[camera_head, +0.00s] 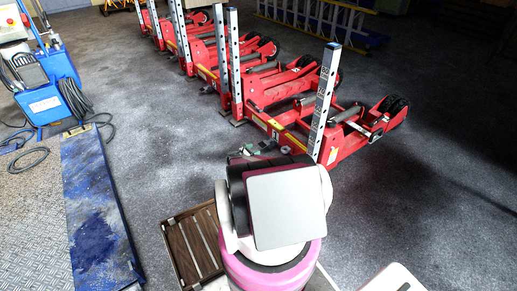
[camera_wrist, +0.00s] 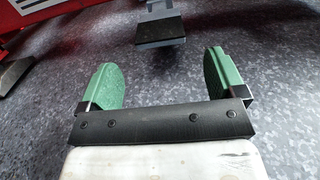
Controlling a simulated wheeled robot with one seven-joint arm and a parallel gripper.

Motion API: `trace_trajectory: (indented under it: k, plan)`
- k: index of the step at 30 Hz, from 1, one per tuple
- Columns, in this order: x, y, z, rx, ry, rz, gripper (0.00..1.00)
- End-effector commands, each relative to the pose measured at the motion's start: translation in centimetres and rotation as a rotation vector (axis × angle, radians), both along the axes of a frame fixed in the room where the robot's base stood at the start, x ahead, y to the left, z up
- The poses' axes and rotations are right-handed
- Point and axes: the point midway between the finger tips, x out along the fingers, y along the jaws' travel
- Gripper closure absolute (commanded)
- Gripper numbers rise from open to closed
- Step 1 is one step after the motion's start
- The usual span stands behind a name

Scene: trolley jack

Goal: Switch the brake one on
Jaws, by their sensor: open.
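Several red trolley jacks (camera_head: 345,145) stand in a row on the floor, with upright silver perforated posts. In the wrist view, a small grey bracket with a flat black pad (camera_wrist: 160,31) juts in from the top; it looks like a brake pedal, but no number shows on it. My gripper (camera_wrist: 160,70) is open and empty, with green fingers apart on either side below the pad. The pad lies beyond the fingertips, roughly centred and apparently apart from them. In the head view, my arm hides most of the gripper and I cannot make out the pedal.
A red jack part (camera_wrist: 62,10) is at the wrist view's upper left. A wooden slatted pallet (camera_head: 195,243) lies left of my arm. A blue ramp (camera_head: 100,220) and a blue machine (camera_head: 45,100) are further left. Dark floor right of the jacks is clear.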

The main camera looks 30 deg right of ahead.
Motion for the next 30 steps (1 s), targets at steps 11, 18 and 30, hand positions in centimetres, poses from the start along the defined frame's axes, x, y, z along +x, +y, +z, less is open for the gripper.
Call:
trace_trajectory:
  k: [11, 18, 30]
  plan:
    - [-0.3, 3.9, 0.0, 0.000, -0.001, -0.001, 0.11]
    - [-0.3, 4.0, 0.0, 0.000, -0.001, -0.002, 0.11]
    - [-0.6, 1.1, 1.7, 0.211, 0.082, -0.124, 0.11]
